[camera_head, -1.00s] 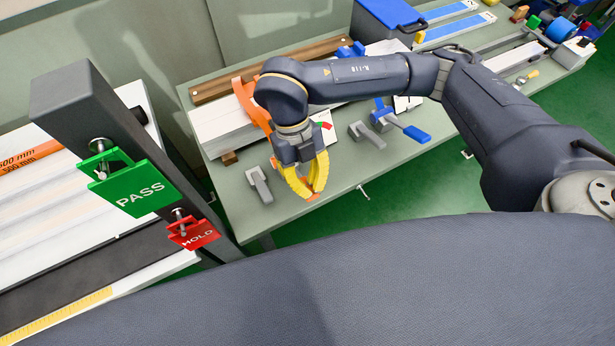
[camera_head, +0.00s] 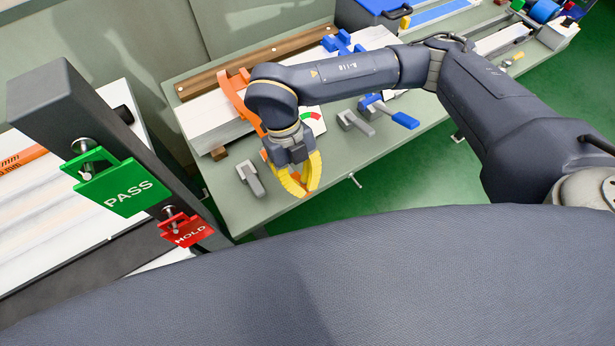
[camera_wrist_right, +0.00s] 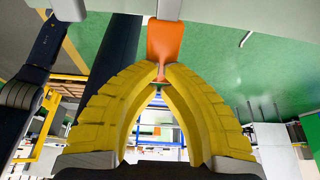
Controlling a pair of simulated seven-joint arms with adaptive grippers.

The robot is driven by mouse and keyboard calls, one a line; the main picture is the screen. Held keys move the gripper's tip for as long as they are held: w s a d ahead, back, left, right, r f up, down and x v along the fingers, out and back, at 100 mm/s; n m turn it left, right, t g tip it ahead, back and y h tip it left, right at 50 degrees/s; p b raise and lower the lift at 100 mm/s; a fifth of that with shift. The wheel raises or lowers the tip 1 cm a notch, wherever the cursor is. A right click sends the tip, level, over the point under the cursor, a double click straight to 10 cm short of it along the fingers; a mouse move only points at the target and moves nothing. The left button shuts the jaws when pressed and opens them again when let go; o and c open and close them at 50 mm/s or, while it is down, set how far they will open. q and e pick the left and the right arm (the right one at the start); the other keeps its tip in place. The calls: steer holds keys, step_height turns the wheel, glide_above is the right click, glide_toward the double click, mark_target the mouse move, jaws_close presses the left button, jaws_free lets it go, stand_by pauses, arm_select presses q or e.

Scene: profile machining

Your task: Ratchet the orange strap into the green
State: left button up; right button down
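The orange strap (camera_head: 236,97) runs over a stack of white profiles (camera_head: 204,124) on the green bench, and part of it is hidden behind my right arm. A dial (camera_head: 312,119) with green and red sectors shows just right of my wrist; I cannot make out a pointer. My right gripper (camera_head: 305,190) has yellow fingers, near the bench's front edge. Its fingertips come together on an orange handle, which shows best in the right wrist view (camera_wrist_right: 165,42). How the handle joins the strap is hidden. My left gripper is not in view.
Grey clamp levers (camera_head: 250,180) and a blue-handled lever (camera_head: 403,119) lie near the gripper. A dark post (camera_head: 100,130) with a green PASS tag (camera_head: 124,188) and a red HOLD tag (camera_head: 187,230) stands at left. The green floor right of the bench is clear.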

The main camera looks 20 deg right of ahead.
steer(key=x, duration=0.3)
steer(key=shift+f, duration=0.45)
steer(key=shift+s+f, duration=0.15)
steer(key=shift+f, duration=1.3)
step_height(320, 180, up, 14)
glide_above(306, 195)
steer(key=s, duration=0.1)
steer(key=shift+d+r, duration=0.1)
steer(key=shift+d, duration=0.2)
